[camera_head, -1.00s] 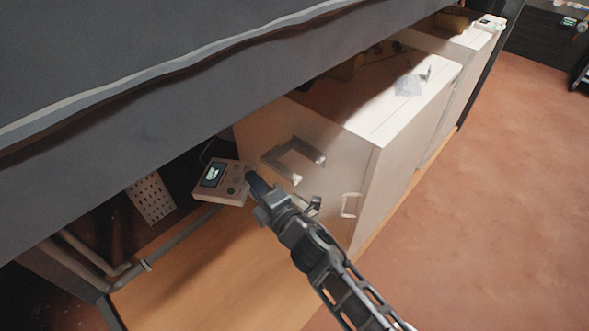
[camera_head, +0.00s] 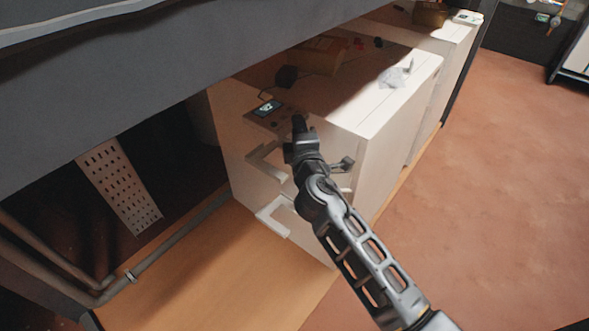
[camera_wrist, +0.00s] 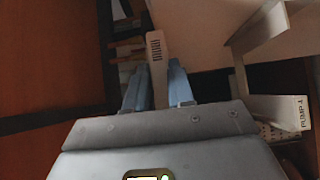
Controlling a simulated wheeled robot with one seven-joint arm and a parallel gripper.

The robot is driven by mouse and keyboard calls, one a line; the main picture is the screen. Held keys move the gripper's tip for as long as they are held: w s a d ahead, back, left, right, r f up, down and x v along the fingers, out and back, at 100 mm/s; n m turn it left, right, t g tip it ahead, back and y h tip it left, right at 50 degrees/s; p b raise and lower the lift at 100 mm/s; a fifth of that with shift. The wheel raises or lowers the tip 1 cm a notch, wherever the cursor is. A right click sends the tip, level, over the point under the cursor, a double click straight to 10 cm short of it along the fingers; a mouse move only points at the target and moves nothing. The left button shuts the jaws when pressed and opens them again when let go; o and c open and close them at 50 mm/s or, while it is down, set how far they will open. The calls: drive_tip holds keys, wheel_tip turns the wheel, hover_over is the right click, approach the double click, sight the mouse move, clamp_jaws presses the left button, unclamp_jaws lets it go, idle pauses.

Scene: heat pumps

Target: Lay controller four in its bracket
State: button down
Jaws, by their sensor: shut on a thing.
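The controller (camera_head: 267,108) is a small flat box with a lit dark screen. My gripper (camera_head: 299,128) is shut on its right edge and holds it in front of the upper part of a white cabinet. In the wrist view, the controller (camera_wrist: 157,62) shows edge-on, with slots, between the two blue fingers of my gripper (camera_wrist: 158,82). The pale bracket (camera_head: 266,163) stands out from the cabinet front just below the controller, apart from it in the head view. The bracket (camera_wrist: 241,78) is at the right in the wrist view. My gripper hides part of the cabinet front.
The white cabinet (camera_head: 345,135) carries a crumpled clear bag (camera_head: 395,75) and a brown box (camera_head: 318,57) on top. A grey overhang (camera_head: 100,95) covers the upper left. A perforated panel (camera_head: 120,188) and pipes (camera_head: 180,240) stand at left. Red-brown floor (camera_head: 500,200) is open at right.

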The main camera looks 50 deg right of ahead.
wheel_tip(320, 180, down, 12)
drive_tip(key=b, duration=0.5)
drive_tip(key=c, duration=0.9)
unclamp_jaws()
drive_tip(key=s+a+f+m+y+b, duration=0.15)
drive_tip(key=s+a+y, duration=0.25)
drive_tip(key=s+a, duration=0.65)
drive_tip(key=s+a+f+m+y, duration=0.1)
drive_tip(key=s+a+f+y, duration=0.25)
drive_tip(key=s+a, duration=0.7)
drive_tip(key=s+r+m+y, duration=0.1)
drive_tip(key=s+r+m, duration=0.1)
drive_tip(key=s+r, duration=0.2)
drive_tip(key=s+a+r+m+y, duration=0.1)
drive_tip(key=s+r+m, duration=0.2)
drive_tip(key=s+r, duration=0.2)
drive_tip(key=s+a+r+m+t+y, duration=0.1)
drive_tip(key=s+r+m+y, duration=0.1)
drive_tip(key=s+r, duration=0.3)
drive_tip(key=shift+s+m, duration=0.25)
drive_tip(key=shift+s, duration=0.9)
